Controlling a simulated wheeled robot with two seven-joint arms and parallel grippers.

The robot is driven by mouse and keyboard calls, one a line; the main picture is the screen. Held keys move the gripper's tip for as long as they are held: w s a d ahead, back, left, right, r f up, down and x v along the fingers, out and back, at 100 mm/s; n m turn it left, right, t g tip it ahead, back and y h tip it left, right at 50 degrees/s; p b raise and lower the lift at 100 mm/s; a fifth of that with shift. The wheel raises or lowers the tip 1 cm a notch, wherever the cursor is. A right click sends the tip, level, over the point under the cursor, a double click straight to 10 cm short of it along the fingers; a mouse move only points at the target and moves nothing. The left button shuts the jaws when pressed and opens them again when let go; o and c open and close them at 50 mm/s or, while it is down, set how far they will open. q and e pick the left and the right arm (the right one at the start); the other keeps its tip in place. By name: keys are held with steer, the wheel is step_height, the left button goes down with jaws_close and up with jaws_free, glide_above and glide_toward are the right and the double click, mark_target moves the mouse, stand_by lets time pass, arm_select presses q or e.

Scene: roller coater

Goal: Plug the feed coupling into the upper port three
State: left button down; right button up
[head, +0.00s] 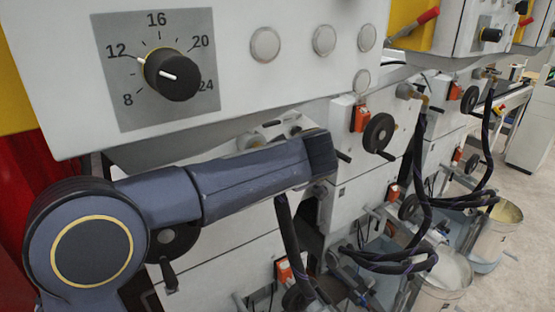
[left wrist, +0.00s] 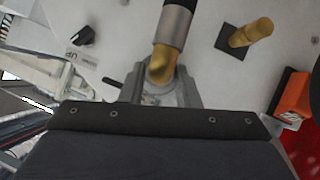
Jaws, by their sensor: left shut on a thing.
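The feed coupling (left wrist: 161,66) is a brass elbow with a silver collar and dark hose, in the grey fingers of my left gripper (left wrist: 165,92). The gripper is shut on it, in front of the pale machine panel (left wrist: 215,82). In the head view the fingers and coupling are hidden behind my dark wrist, and a black hose (head: 291,240) hangs below it. Another brass elbow (left wrist: 252,34) stands on a dark square plate in the left wrist view. I cannot tell which port is upper port three. My right gripper is not in view.
A dial panel (head: 118,108) overhangs the arm. Black handwheels (head: 379,133) and orange boxes (head: 361,118) stick out of the machine faces. Hoses (head: 415,185) loop at the right above pails (head: 446,283). In the left wrist view an orange block (left wrist: 292,95) is at the right.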

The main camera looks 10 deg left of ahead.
arm_select(q)
steer(key=shift+a+r, duration=0.15)
steer(key=shift+r, duration=0.15)
stand_by(0.4)
steer(key=shift+s+d, duration=0.4)
steer(key=shift+d, duration=0.1)
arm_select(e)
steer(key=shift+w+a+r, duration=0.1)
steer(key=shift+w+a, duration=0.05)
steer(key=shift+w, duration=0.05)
arm_select(q)
steer(key=shift+s+d+f, duration=0.1)
steer(key=shift+s+d, duration=0.05)
steer(key=shift+s, duration=0.05)
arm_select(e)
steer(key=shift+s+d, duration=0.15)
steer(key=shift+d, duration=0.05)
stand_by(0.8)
arm_select(q)
steer(key=shift+w+a+f, duration=0.1)
steer(key=shift+w+a, duration=0.35)
steer(key=shift+a, duration=0.1)
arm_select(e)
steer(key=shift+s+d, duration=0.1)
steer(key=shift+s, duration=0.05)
